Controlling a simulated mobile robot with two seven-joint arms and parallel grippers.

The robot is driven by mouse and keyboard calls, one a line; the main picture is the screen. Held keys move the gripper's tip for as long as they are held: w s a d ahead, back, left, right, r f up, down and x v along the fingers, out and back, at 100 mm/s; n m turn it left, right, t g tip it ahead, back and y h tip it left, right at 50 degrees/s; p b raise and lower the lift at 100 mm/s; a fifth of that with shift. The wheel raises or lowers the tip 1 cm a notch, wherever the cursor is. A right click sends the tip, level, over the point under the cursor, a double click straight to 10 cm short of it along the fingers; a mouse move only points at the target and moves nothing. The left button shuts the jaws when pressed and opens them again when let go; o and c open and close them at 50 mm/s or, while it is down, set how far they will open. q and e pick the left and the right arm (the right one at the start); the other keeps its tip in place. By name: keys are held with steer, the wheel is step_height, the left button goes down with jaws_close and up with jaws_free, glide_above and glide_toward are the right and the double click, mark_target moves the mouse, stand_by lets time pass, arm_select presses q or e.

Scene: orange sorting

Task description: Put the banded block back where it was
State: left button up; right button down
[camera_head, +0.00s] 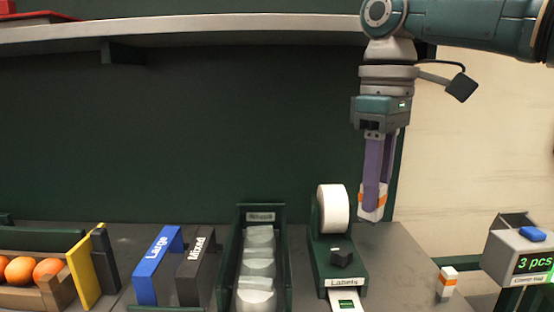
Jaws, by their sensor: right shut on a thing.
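My right gripper (374,192) comes down from the upper right, its purple fingers pointing down. It is shut on a white block with an orange band (371,212), held at the fingertips just right of the label roll. Whether this block touches the counter behind it cannot be told. A second, similar white block with an orange band (447,283) stands upright on the counter at the lower right. My left gripper is not in view.
A label dispenser (337,266) with a white roll stands just left of the held block. A counter display (523,255) reading "3 pcs" is at the right. Further left are a green bin (243,285), Mixed and Large stands (158,264), and oranges in a wooden crate (55,288).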

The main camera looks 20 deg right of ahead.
steer(key=s+d+f+n+b, duration=0.1)
steer(key=d+f+b, duration=0.1)
steer(key=f, duration=0.4)
steer(key=s+d+f+n+b, duration=0.1)
steer(key=d+f+b, duration=0.2)
steer(key=f, duration=0.3)
steer(key=d+f+n+b, duration=0.1)
steer(key=d+f+b, duration=0.1)
steer(key=d+f, duration=0.2)
steer(key=shift+s+d+f+b, duration=0.1)
steer(key=shift+s+f+b, duration=0.1)
steer(key=shift+f, duration=0.25)
steer(key=shift+s+d+f+b, duration=0.1)
steer(key=shift+s+f+b, duration=0.1)
steer(key=shift+f, duration=0.25)
steer(key=shift+s+d+p, duration=0.1)
steer(key=shift+p, duration=0.3)
steer(key=shift+f+b, duration=0.45)
steer(key=shift+f, duration=0.15)
stand_by(0.3)
steer(key=shift+c, duration=0.9)
jaws_free()
